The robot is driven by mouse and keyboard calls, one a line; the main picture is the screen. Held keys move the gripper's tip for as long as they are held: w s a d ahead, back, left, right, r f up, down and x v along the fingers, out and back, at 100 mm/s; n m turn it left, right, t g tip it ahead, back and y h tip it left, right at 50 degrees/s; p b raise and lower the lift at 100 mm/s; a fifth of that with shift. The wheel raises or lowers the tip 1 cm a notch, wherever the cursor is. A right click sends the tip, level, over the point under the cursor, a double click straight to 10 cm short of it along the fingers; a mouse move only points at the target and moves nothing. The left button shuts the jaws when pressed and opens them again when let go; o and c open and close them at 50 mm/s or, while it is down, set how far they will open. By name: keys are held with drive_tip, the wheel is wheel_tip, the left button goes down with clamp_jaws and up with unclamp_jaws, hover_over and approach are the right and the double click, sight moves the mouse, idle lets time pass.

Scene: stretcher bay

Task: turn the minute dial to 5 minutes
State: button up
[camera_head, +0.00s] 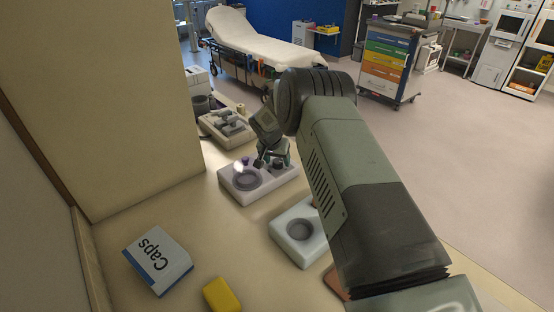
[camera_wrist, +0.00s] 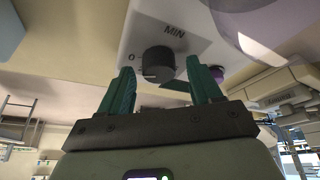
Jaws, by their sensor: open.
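The minute dial (camera_wrist: 158,63) is a dark round knob on a white device (camera_wrist: 140,30), with "MIN" printed beside it and a "0" mark near its edge. My gripper (camera_wrist: 160,65) is open, its two green fingers on either side of the dial, with a visible gap at each side. Whether the fingertips reach down around it is unclear. In the head view, my gripper (camera_head: 270,160) is over the right end of the white device (camera_head: 236,194), and partly hides the dial. The dial's pointer and other scale marks cannot be read clearly.
The device also has a round ring (camera_head: 247,180) and a purple knob (camera_head: 245,160). Another white device (camera_head: 290,243) lies nearer, partly behind my arm. A grey-topped device (camera_head: 228,125) stands farther back.

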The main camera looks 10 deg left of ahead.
drive_tip(key=shift+c, duration=0.2)
drive_tip(key=c, duration=1)
drive_tip(key=shift+n, duration=0.3)
drive_tip(key=n, duration=0.1)
drive_tip(key=n+y, duration=0.2)
drive_tip(key=n, duration=0.1)
drive_tip(key=shift+d, duration=0.25)
drive_tip(key=n+y, duration=0.1)
drive_tip(key=n, duration=0.1)
drive_tip(key=n+y, duration=0.1)
drive_tip(key=n, duration=0.2)
drive_tip(key=shift+d+n+g, duration=0.1)
drive_tip(key=shift+n+g, duration=0.2)
drive_tip(key=n, duration=0.2)
drive_tip(key=n+g+y, duration=0.1)
drive_tip(key=n, duration=0.2)
drive_tip(key=shift+w+d+n+g, duration=0.1)
drive_tip(key=shift+w+n+g, duration=0.05)
drive_tip(key=shift+n+g, duration=0.15)
drive_tip(key=shift+w+n+g+y, duration=0.1)
drive_tip(key=shift+n+g+y, duration=0.3)
drive_tip(key=shift+n, duration=1)
drive_tip(key=shift+w+n+g+y, duration=0.1)
drive_tip(key=shift+n+g, duration=0.6)
drive_tip(key=shift+n, duration=0.7)
